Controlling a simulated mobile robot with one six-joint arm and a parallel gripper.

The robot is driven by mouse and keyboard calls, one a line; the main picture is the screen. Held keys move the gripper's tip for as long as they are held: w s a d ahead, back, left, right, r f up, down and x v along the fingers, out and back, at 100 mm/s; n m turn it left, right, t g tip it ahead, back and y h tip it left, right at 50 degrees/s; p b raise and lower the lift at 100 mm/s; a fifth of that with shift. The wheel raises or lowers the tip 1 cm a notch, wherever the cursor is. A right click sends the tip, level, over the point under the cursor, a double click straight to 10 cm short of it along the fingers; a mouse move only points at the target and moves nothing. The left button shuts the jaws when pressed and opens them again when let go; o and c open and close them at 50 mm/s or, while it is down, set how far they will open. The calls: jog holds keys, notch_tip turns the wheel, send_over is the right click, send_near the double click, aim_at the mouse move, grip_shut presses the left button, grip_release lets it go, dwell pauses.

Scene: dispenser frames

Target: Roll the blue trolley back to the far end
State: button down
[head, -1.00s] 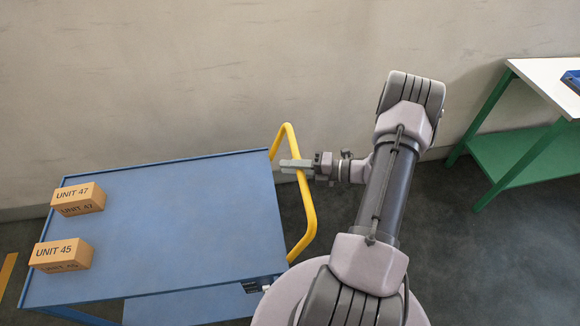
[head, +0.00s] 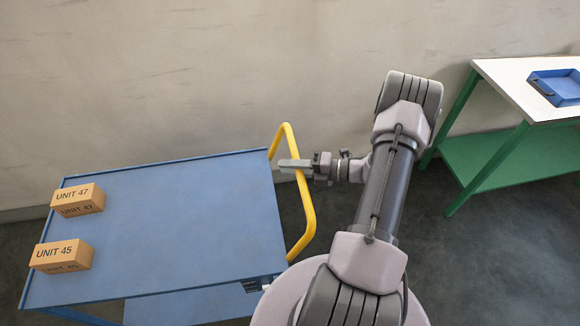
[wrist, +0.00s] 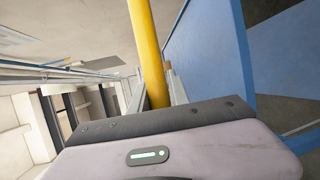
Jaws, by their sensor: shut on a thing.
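The blue trolley (head: 180,225) stands at the left in the head view, its flat top level and its yellow push handle (head: 308,208) on the right end. Two orange-brown boxes, UNIT 47 (head: 78,199) and UNIT 45 (head: 61,256), sit at the trolley top's left end.
A pale wall (head: 220,70) runs close behind the trolley. A white-topped table with green legs (head: 512,85) stands at the right and carries a blue tray (head: 557,86). Dark floor (head: 500,250) is clear at the lower right.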

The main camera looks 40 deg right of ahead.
jog(key=shift+s+d, duration=0.1)
jog(key=shift+d, duration=0.15)
jog(key=c, duration=1.3)
grip_release()
jog(key=shift+d, duration=0.15)
jog(key=shift+o, duration=0.2)
jog(key=shift+s, duration=0.1)
jog(key=p+v, duration=0.1)
jog(key=v, duration=1.6)
jog(key=shift+s+d+r, duration=0.1)
jog(key=shift+d, duration=0.05)
